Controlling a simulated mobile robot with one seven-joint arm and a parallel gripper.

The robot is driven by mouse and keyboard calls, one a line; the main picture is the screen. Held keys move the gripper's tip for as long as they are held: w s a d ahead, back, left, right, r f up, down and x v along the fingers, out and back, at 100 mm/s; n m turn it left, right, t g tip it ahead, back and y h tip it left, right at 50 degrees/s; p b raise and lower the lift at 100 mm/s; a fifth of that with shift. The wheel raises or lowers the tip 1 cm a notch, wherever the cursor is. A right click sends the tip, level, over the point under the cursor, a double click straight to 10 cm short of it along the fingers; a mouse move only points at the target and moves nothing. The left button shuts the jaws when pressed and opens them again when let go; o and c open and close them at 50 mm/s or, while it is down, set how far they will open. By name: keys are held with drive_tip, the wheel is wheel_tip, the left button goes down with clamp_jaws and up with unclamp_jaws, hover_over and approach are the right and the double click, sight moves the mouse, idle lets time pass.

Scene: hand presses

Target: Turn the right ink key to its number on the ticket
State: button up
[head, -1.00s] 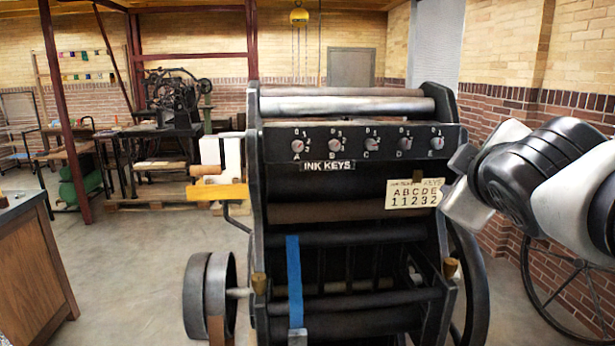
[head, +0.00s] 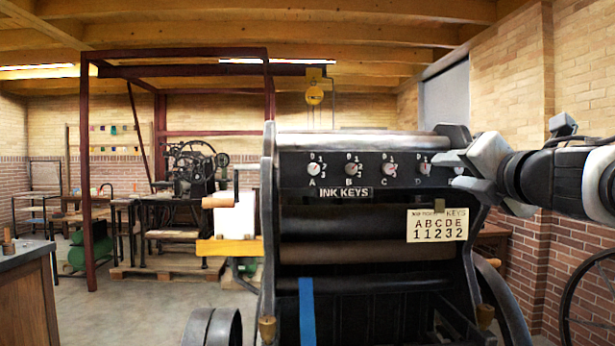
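The ink keys are round knobs in a row on the black press panel, lettered A to E from left to right: key A (head: 313,169), key B (head: 351,170), key C (head: 389,170) and key D (head: 424,169). Key E at the right end is mostly hidden behind my gripper (head: 452,168). Small numbers stand around each knob. The cream ticket (head: 437,226) below reads A B C D E over 1 1 2 3 2. My gripper reaches in from the right, its tips at the panel's right end. Its finger gap and any contact are unclear.
The press has a pale roller (head: 360,142) above the keys and dark rollers below. A blue strip (head: 307,310) hangs at its lower front. A yellow board (head: 230,247) juts out left. A wooden cabinet (head: 28,300) stands far left. Open floor lies between.

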sight(425, 169)
drive_tip(key=w, duration=0.3)
drive_tip(key=w+b, duration=0.1)
drive_tip(key=w, duration=0.6)
drive_tip(key=shift+a, duration=0.25)
clamp_jaws()
